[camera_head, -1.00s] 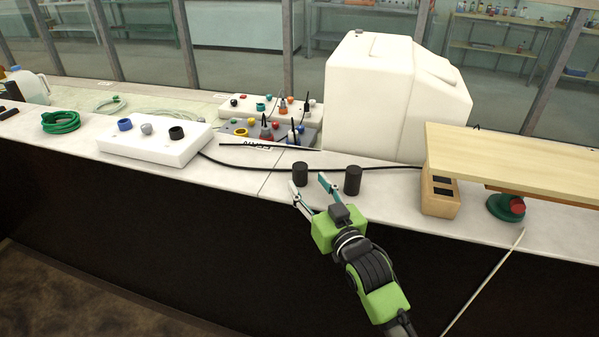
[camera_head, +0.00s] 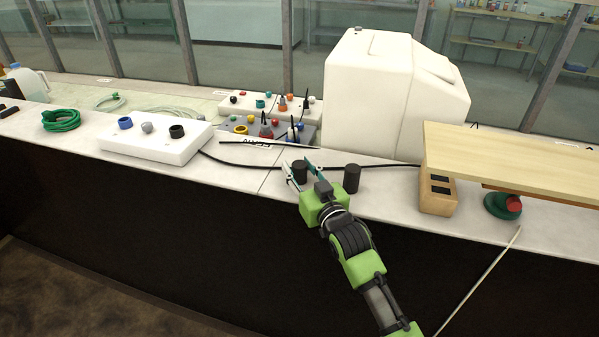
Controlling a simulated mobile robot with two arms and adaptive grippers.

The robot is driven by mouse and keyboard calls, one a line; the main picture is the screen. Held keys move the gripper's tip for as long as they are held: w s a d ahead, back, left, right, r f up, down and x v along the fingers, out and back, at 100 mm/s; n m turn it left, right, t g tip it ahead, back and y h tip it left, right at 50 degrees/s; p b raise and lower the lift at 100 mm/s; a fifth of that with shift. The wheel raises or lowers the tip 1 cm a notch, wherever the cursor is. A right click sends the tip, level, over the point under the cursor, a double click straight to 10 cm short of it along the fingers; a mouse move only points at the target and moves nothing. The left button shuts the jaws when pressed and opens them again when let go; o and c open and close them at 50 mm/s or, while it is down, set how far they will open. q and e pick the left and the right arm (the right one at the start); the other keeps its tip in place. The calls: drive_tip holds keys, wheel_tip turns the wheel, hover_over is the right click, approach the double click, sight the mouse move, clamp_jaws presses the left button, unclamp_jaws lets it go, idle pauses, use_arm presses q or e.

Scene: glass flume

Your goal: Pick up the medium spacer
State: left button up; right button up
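Two dark cylindrical spacers stand upright on the white bench top. The left, shorter one (camera_head: 300,170) appears to be the medium spacer; the other spacer (camera_head: 352,178) stands to its right, a little taller. My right gripper (camera_head: 301,176) is open, with one finger on each side of the left spacer. I cannot tell whether either finger touches it. The lower part of that spacer is partly hidden by the gripper. My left gripper is not in view.
A black cable (camera_head: 240,163) runs behind the spacers. A white control box (camera_head: 155,145) is at the left, a large white tank (camera_head: 375,95) behind. A wooden block (camera_head: 437,195) under a pale board (camera_head: 510,160) stands at the right.

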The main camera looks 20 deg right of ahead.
drive_tip(key=c, duration=0.6)
drive_tip(key=shift+c, duration=0.2)
